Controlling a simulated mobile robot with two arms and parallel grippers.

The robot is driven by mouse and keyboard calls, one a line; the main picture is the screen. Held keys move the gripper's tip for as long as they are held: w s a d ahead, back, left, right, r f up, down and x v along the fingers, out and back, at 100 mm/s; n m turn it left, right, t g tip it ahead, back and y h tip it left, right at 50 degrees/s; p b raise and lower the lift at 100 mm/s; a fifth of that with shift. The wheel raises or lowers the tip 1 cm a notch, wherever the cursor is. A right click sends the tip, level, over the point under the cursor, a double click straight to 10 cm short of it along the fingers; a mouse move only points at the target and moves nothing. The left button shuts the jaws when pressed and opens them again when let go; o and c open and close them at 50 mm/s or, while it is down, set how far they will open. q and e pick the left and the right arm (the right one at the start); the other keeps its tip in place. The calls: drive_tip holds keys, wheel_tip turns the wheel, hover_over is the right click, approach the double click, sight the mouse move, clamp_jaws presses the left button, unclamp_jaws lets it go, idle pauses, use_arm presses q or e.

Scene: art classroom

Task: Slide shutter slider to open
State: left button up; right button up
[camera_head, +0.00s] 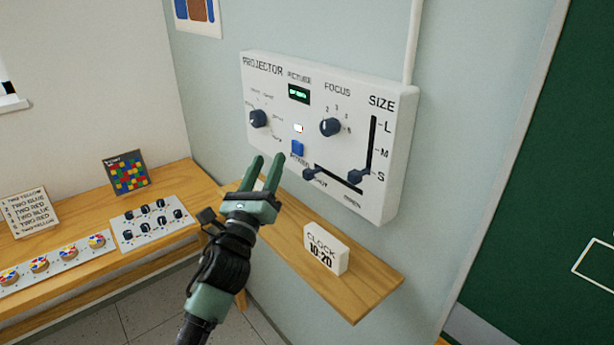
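The white projector panel (275,80) is mounted on the wall. The shutter slider (311,174) is a dark knob at the left end of a sloping slot along the panel's lower edge, by small lettering that looks like "shut"; the slot's other end reads like "open". My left gripper (267,162) is open and empty, its two green fingers pointing up just left of the slider and below the panel's left part. It appears apart from the slider, though the depth is hard to tell. My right gripper is not in view.
The size slider (358,175) stands at S, close to the shutter slot's right end. A blue button (298,148) and the focus knob (330,127) sit above. A wooden shelf (350,290) below holds a clock block (325,250). A side table (190,175) carries other panels.

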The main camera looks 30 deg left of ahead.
sight(304, 174)
use_arm(q)
drive_tip(key=s+d+f+m+g+h+b, duration=0.15)
drive_tip(key=d+f+m+h, duration=0.25)
drive_tip(key=m+h, duration=0.7)
drive_tip(key=w+d+r+p, duration=0.1)
drive_tip(key=w+d+h+p, duration=0.1)
drive_tip(key=w, duration=0.1)
drive_tip(key=w+d+r+h+p, duration=0.1)
drive_tip(key=shift+w+r, duration=0.35)
drive_tip(key=shift+w, duration=0.05)
drive_tip(key=shift+w+d+p, duration=0.3)
drive_tip(key=shift+w+p, duration=0.05)
drive_tip(key=shift+w, duration=0.1)
clamp_jaws()
